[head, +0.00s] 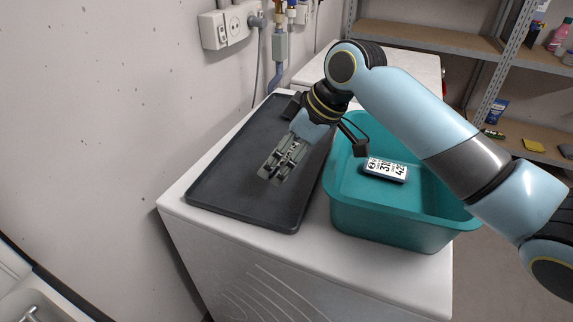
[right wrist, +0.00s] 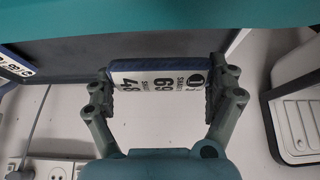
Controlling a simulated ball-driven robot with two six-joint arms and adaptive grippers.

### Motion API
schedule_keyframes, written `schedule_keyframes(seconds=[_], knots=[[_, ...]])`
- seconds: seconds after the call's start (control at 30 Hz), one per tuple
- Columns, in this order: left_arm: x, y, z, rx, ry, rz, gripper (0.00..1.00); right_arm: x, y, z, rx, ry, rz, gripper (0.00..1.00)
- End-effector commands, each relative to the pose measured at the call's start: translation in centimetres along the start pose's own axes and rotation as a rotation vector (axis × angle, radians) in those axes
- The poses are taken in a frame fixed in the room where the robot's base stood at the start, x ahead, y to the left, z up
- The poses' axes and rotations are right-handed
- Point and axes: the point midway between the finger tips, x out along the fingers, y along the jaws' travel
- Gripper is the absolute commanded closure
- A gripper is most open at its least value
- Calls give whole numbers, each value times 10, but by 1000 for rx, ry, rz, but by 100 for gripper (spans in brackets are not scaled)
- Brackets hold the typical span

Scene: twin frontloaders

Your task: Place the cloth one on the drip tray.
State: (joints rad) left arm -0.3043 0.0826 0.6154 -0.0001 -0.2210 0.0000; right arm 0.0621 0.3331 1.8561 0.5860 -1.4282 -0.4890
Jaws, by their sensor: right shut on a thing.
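My right gripper (head: 282,165) is over the dark grey drip tray (head: 222,180) in the head view, pointing down. In the right wrist view its two fingers (right wrist: 168,88) are shut on a slim blue-edged block (right wrist: 158,80) with a white label and black digits. The block spans the gap between the fingertips. Its material cannot be told, and in the head view the gripper mostly hides it. The tray also shows as a dark band in the right wrist view (right wrist: 80,52). I cannot tell whether the block touches it. My left gripper is not in view.
A teal tub (head: 395,232) stands right of the tray on the white machine top, with a white-labelled block (head: 386,169) inside. Another labelled block (right wrist: 14,66) shows at the wrist view's left edge. A wall with sockets (head: 231,26) lies behind. The tray's near half is bare.

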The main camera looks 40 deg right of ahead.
Motion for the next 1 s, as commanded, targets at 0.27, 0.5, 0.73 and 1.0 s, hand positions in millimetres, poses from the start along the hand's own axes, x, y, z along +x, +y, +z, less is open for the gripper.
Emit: schedule_keyframes(seconds=[0.27,0.5,0.73,1.0], knots=[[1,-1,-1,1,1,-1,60,27,-1,16,1,-2,0,49],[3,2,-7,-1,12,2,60,52,-1,31,0,0,1,49],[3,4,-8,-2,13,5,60,52,-1,31,0,0,1,49],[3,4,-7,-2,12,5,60,54,-1,32,0,0,1,0]])
